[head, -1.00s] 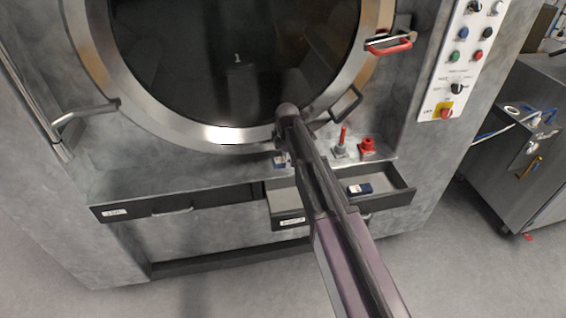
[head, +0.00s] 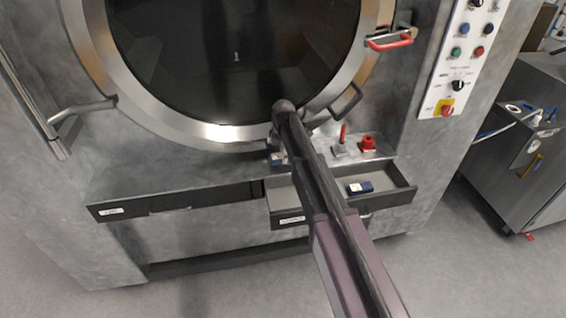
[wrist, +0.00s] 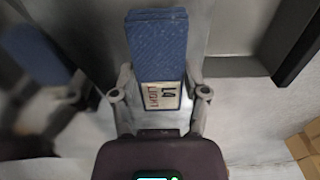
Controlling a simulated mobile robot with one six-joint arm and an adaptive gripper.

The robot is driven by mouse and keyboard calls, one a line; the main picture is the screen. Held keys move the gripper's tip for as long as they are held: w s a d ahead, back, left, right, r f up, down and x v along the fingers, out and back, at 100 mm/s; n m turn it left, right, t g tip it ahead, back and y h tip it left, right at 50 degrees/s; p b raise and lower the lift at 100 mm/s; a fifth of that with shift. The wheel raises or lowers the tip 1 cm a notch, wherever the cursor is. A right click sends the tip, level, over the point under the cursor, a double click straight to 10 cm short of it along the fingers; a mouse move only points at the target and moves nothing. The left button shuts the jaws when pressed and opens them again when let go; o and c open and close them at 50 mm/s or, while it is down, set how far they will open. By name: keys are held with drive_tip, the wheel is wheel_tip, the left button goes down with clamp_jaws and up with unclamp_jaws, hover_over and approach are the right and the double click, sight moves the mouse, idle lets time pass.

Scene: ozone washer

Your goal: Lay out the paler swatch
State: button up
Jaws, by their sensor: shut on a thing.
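My gripper (wrist: 160,100) is shut on a blue fabric swatch (wrist: 157,45). Its pale label (wrist: 161,96) reads "L4 LIGHT". In the head view the held swatch (head: 277,159) shows small, below the end of my arm and near the left end of the open drawer (head: 290,220); it is held above the grey ledge. A second, darker blue swatch with a white label (head: 360,187) lies in the open drawer, right of my arm. My arm hides part of the drawer.
The round washer door (head: 225,132) is behind my arm. A red-handled valve (head: 342,140) and a red knob (head: 368,144) stand right of it. The wrist view shows a blurred blue shape (wrist: 35,55), perhaps a reflection.

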drive_tip(key=shift+f+b, duration=0.65)
drive_tip(key=shift+f, duration=0.3)
drive_tip(key=shift+f, duration=0.15)
drive_tip(key=o, duration=0.9)
drive_tip(key=shift+c, duration=0.2)
drive_tip(key=shift+r, duration=0.25)
wheel_tip(320, 180, up, 12)
drive_tip(key=p, duration=1.2)
drive_tip(key=shift+d+f, duration=0.1)
